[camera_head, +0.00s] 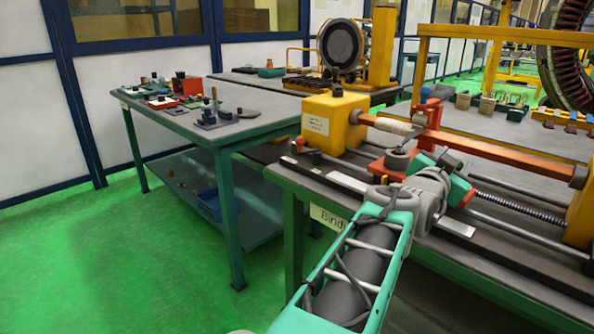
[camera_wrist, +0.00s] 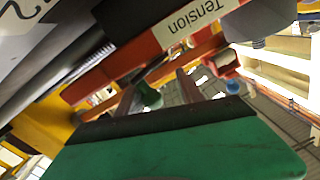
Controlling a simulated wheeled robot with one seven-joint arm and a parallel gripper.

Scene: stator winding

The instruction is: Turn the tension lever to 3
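A red part with a white "Tension" label (camera_wrist: 190,22) crosses the top of the wrist view, close in front of my gripper. A light plate with the digit 2 (camera_wrist: 22,12) shows at its upper left. My gripper (camera_wrist: 156,82) shows its green body below and two narrow fingers standing apart, with no held thing clearly visible between them. In the head view my gripper reaches over the winding bench beside a red mount (camera_head: 385,168) with a grey round top (camera_head: 397,158). I cannot tell the lever's exact setting or whether a finger touches it.
The bench holds a yellow block (camera_head: 335,122), a threaded rod (camera_head: 515,203) and an orange bar (camera_head: 500,152). A red post with a blue knob (camera_head: 425,93) rises behind my gripper. A green table (camera_head: 240,135) with small parts stands left; open green floor (camera_head: 90,270) lies beyond.

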